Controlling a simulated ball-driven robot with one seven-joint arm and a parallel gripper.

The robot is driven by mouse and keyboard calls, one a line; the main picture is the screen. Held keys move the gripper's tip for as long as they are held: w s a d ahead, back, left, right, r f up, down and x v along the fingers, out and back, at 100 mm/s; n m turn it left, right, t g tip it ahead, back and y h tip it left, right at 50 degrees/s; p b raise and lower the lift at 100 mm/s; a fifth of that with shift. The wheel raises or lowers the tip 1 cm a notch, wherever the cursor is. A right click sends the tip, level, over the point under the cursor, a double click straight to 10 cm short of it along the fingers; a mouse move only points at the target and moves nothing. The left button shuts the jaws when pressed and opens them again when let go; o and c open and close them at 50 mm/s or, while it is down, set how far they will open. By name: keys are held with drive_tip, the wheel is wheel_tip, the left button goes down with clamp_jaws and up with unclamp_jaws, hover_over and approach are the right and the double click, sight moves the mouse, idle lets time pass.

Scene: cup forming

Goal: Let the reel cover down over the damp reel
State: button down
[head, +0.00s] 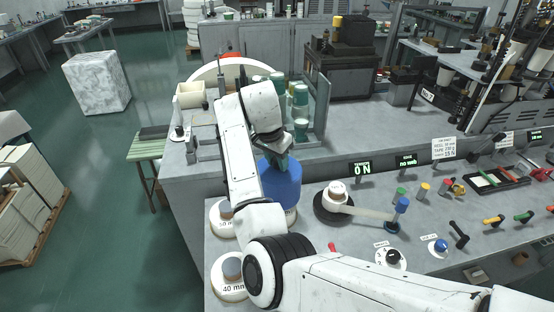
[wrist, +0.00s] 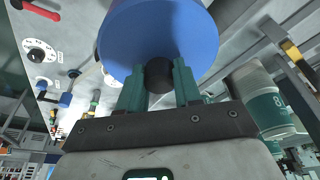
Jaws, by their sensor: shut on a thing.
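The reel cover (head: 283,187) is a blue round cover with a dark knob (wrist: 159,75). My gripper (wrist: 159,82) is shut on this knob with its green fingers, and the cover (wrist: 160,28) fills the top of the wrist view. In the head view my gripper (head: 279,160) is just above the cover, partly hidden by my arm. A white reel (head: 291,216) shows at the cover's lower right edge, mostly hidden; I take it for the damp reel. Whether the cover touches the bench or is still above it I cannot tell.
Reels marked 50 mm (head: 222,225) and 40 mm (head: 229,291) stand left and front on the grey bench. A tape reel (head: 334,200) on a dark base lies right, its strip running to a blue-topped post (head: 401,208). Green-and-white cups (head: 300,100) stand in stacks behind.

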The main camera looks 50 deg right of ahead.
drive_tip(key=shift+f+b, duration=2.55)
drive_tip(key=shift+f, duration=2.65)
idle(1.4)
idle(0.3)
drive_tip(key=shift+c, duration=1.1)
unclamp_jaws()
